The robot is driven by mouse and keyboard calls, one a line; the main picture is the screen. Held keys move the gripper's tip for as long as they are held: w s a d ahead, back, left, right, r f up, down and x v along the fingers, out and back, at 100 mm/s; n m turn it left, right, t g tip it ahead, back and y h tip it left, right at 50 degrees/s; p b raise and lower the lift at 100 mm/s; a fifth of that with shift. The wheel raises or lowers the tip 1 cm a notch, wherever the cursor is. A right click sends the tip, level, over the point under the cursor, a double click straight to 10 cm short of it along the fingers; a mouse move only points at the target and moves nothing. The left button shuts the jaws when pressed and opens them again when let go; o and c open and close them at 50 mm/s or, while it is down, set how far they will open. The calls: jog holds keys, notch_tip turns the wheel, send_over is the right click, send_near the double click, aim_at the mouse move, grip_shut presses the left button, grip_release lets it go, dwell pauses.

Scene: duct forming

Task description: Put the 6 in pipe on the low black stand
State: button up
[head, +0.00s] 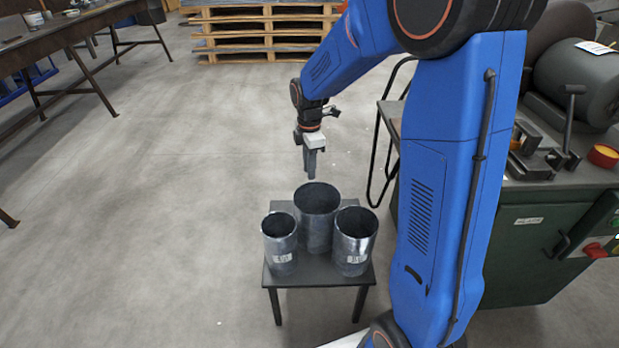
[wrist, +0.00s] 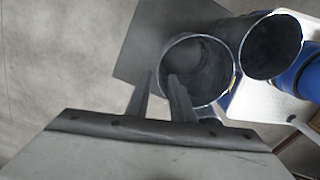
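The low black stand (head: 318,275) is in the lower middle of the head view and bears three upright, open-topped grey metal pipes. A left pipe (head: 281,248) and a right pipe (head: 354,245) have white labels too small to read. A wider back pipe (head: 317,225) shows no readable label, so I cannot tell for sure which is the 6 in pipe. My gripper (head: 311,176) points down just above the back pipe's rim. In the wrist view its fingers (wrist: 160,95) are apart with nothing held, and one overlaps a pipe's rim (wrist: 206,100).
A green machine bench (head: 520,235) with tools stands at the right. A workbench (head: 60,35) is at upper left and wooden pallets (head: 262,30) are at the back. The floor (head: 150,190) left of the stand is clear. Another pipe (wrist: 270,48) shows in the wrist view.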

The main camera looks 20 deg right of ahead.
jog(key=s+d+r+m+t, duration=0.2)
jog(key=s+r+m, duration=0.6)
jog(key=s+r, duration=0.5)
jog(key=s+d+m+t, duration=0.1)
jog(key=s+m+t, duration=0.1)
jog(key=s+m, duration=0.8)
jog(key=shift+s+r+t, duration=0.2)
jog(key=shift+s+t, duration=0.2)
jog(key=shift+s, duration=4.3)
